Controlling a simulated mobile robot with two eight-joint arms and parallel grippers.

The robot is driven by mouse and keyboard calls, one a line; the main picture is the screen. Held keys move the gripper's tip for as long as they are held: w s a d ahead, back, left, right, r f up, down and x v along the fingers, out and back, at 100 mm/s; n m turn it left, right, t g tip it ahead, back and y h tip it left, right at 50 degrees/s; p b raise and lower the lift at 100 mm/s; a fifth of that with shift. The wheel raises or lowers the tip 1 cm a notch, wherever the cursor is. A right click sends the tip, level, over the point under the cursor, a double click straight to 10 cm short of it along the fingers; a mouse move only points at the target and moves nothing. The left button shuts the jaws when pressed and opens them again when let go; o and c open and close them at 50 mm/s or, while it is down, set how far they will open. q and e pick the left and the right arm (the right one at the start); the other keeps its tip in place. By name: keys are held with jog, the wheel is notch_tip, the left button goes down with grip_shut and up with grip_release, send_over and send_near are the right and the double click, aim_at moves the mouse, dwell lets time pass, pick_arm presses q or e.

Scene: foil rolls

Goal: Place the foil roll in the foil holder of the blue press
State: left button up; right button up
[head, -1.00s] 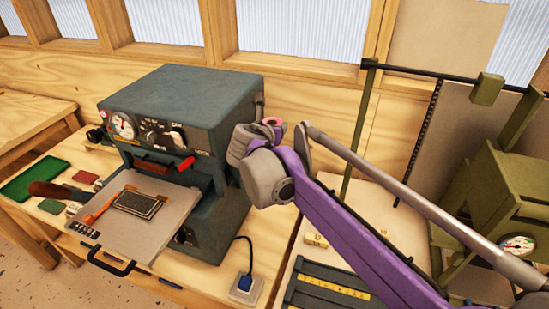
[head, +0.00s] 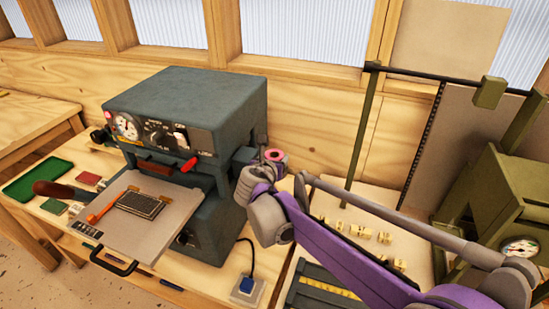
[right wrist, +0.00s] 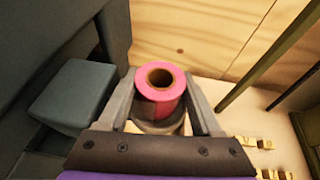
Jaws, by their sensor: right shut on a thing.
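The blue press (head: 185,100) is a dark blue-grey machine with a gauge, a red-handled lever and a pulled-out tray, left of centre in the head view. A grey block (head: 243,157) juts from its right side; it also shows left of the gripper in the right wrist view (right wrist: 72,95). I cannot tell if this is the foil holder. My right gripper (head: 265,167) is shut on the pink foil roll (right wrist: 160,88), which stands upright with its brown hollow core facing up. The roll (head: 275,155) is close to the block, apart from it in the wrist view. My left gripper is out of view.
A green press (head: 495,205) with a gauge stands at the right, with a post and bar frame (head: 362,135) beside it. Several small yellow blocks (head: 357,230) lie on the bench. A blue plug (head: 246,285) sits at the press's front right. Plywood wall behind.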

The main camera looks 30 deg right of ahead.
jog(key=shift+f, duration=0.15)
jog(key=o, duration=1.2)
jog(key=shift+c, duration=0.2)
jog(key=shift+s+a+r, duration=0.1)
jog(key=shift+r, duration=0.15)
jog(key=v, duration=1.2)
jog(key=s+a+f+m+g+y, duration=0.2)
jog(key=s+a+f+m+y, duration=0.1)
jog(key=s+f+m, duration=0.6)
jog(key=s+a+f+m+g+y, duration=0.2)
jog(key=s+a+f+m+y, duration=0.2)
jog(key=s+f+m, duration=0.6)
jog(key=f+m+y, duration=0.1)
jog(key=m+y, duration=0.1)
jog(key=m, duration=0.6)
jog(key=shift+a+m+g, duration=0.25)
jog(key=shift+m+g, duration=0.05)
